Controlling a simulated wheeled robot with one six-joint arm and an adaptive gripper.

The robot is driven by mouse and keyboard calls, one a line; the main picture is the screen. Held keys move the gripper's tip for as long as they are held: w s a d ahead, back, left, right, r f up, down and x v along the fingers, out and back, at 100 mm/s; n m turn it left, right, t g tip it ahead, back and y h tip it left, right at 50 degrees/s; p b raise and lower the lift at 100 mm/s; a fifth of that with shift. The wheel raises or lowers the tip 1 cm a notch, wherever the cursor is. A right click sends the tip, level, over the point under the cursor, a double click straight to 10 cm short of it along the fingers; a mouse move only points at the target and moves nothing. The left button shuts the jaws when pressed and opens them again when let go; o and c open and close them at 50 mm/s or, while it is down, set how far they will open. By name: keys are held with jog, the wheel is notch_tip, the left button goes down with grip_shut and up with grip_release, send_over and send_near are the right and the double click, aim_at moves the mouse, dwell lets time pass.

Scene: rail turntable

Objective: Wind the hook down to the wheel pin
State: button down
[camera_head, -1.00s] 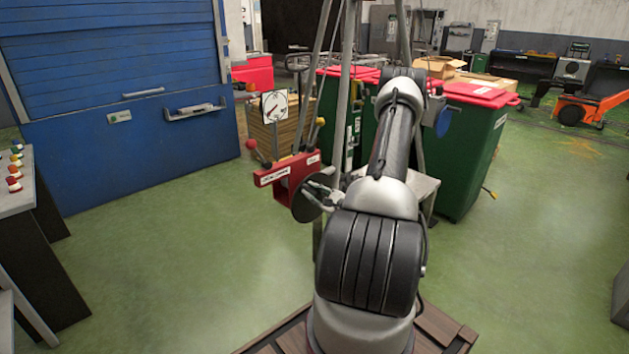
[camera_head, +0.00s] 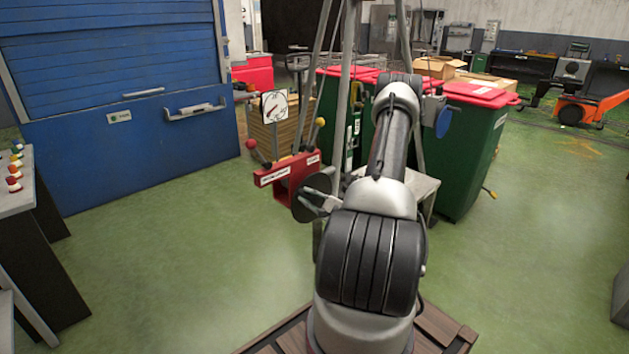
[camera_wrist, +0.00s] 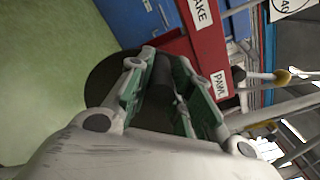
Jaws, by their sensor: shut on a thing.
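The red winch housing (camera_head: 286,178) stands left of my arm, under the tripod frame. In the wrist view it (camera_wrist: 197,48) carries white labels, one reading PAWL. A dark round disc (camera_head: 309,198) sits at its near side; it also shows in the wrist view (camera_wrist: 104,82). My gripper (camera_head: 328,198) is at the disc. In the wrist view its green-padded fingers (camera_wrist: 160,78) are shut on a dark cylindrical crank handle (camera_wrist: 158,98) in front of the disc. I cannot make out the hook or the wheel pin; my arm covers part of the area behind.
A white dial (camera_head: 274,106) stands above the housing. Levers with a red knob (camera_head: 250,144) and a yellow knob (camera_head: 320,122) rise beside it. Green bins with red lids (camera_head: 470,150) stand behind right. A blue shutter (camera_head: 130,150) is at left. The green floor between is clear.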

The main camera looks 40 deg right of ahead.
jog(key=shift+a+f, duration=0.15)
jog(key=shift+f, duration=0.1)
jog(key=shift+s+a+f+n, duration=0.1)
jog(key=shift+a+f+n, duration=0.1)
jog(key=shift+f+n, duration=0.3)
jog(key=shift+a+f+n, duration=0.15)
jog(key=shift+a+n, duration=0.05)
jog(key=shift+n, duration=0.5)
jog(key=shift+a+f+n, duration=0.35)
jog(key=shift+f+n, duration=0.45)
jog(key=shift+n, duration=0.4)
jog(key=shift+a+f+n, duration=0.15)
jog(key=shift+f+n, duration=0.7)
jog(key=shift+n, duration=0.35)
